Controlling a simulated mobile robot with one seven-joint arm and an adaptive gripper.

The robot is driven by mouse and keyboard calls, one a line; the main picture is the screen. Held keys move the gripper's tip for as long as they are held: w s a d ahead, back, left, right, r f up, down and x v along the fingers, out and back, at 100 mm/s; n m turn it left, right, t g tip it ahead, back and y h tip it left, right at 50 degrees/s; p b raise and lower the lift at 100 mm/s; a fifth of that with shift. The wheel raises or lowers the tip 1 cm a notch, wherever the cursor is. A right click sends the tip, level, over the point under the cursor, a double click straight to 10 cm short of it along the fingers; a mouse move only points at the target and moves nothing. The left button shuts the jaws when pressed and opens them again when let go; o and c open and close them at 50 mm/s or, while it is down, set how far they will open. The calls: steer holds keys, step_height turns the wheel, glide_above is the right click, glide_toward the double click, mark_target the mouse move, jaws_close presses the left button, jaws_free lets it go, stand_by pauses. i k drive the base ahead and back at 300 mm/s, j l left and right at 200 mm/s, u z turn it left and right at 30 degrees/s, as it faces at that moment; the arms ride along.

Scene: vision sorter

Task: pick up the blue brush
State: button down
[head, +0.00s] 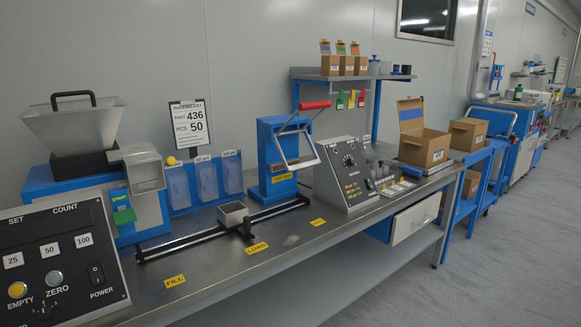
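I cannot make out a blue brush for certain in the head view. A small blue upright item (375,66) stands on the raised shelf, right of the small cartons; it is too small to identify. A faint pale patch (291,240) shows on the steel bench (330,236) between the LOAD label and the sorter's control panel; I cannot tell what it is. My gripper is not in view.
The bench holds a blue hopper machine (90,190), a blue press with a red handle (285,150), a small tray on a rail (233,214) and a sloped control panel (345,175). An open carton (424,146) stands at the right end. Floor at right (500,270) is clear.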

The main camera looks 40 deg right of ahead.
mark_target(410, 172)
steer(key=z, duration=1.85)
